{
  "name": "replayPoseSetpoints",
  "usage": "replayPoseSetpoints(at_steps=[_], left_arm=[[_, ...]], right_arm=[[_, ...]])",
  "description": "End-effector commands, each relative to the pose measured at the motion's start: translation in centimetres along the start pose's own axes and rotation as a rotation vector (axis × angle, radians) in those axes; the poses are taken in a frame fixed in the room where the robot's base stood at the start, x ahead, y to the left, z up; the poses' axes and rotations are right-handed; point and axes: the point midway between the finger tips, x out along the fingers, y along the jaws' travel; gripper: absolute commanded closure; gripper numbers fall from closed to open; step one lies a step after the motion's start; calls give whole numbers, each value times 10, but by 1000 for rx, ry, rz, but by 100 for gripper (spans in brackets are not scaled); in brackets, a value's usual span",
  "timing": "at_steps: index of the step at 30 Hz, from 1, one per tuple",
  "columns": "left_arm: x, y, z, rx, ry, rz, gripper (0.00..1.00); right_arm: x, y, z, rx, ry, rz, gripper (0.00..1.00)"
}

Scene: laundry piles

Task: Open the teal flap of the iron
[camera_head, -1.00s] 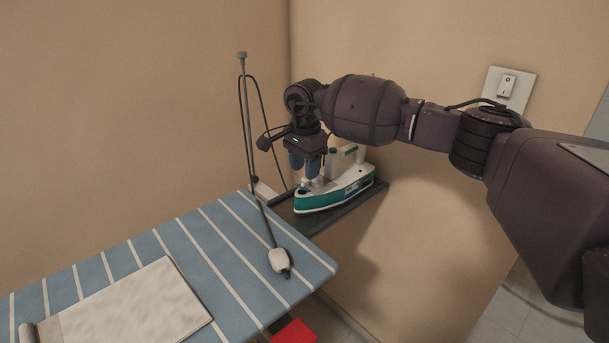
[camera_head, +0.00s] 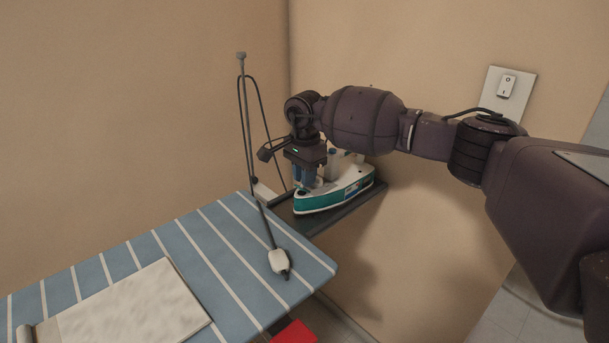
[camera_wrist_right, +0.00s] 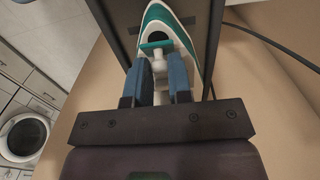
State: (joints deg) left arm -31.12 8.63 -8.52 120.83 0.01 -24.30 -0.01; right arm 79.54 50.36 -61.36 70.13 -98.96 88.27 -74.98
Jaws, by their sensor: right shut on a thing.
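The iron (camera_head: 335,192), white with a teal lower band, rests on a dark holder at the end of the ironing board. In the right wrist view the iron (camera_wrist_right: 179,22) points away from me, and its small teal flap (camera_wrist_right: 156,45) shows just beyond my fingertips. My right gripper (camera_head: 305,181) reaches down from above onto the front part of the iron. In the right wrist view its blue fingers (camera_wrist_right: 160,68) are on either side of a narrow white part of the iron, near the flap. The exact contact is partly hidden. My left gripper is not in view.
The striped ironing board (camera_head: 225,250) lies left, with a folded pale cloth (camera_head: 130,305) on it. A thin pole with a cord (camera_head: 249,135) stands close to my right gripper. Walls close in behind the iron. The dark holder (camera_head: 345,212) is narrow.

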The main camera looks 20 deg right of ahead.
Motion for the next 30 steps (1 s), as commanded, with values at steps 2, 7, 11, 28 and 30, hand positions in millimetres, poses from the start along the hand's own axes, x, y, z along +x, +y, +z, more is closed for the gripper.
replayPoseSetpoints(at_steps=[2, 7, 11, 28, 30], left_arm=[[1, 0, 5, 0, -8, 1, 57], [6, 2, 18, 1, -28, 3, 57], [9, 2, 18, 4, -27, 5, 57], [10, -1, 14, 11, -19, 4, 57], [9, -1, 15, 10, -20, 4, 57]], right_arm=[[3, 0, -2, 2, -30, 4, 100], [7, 0, -8, 3, -147, 7, 100], [6, 0, -10, 2, -219, 6, 100], [0, 0, -11, 0, -244, 0, 55], [0, 0, -11, 0, -244, 0, 55]])
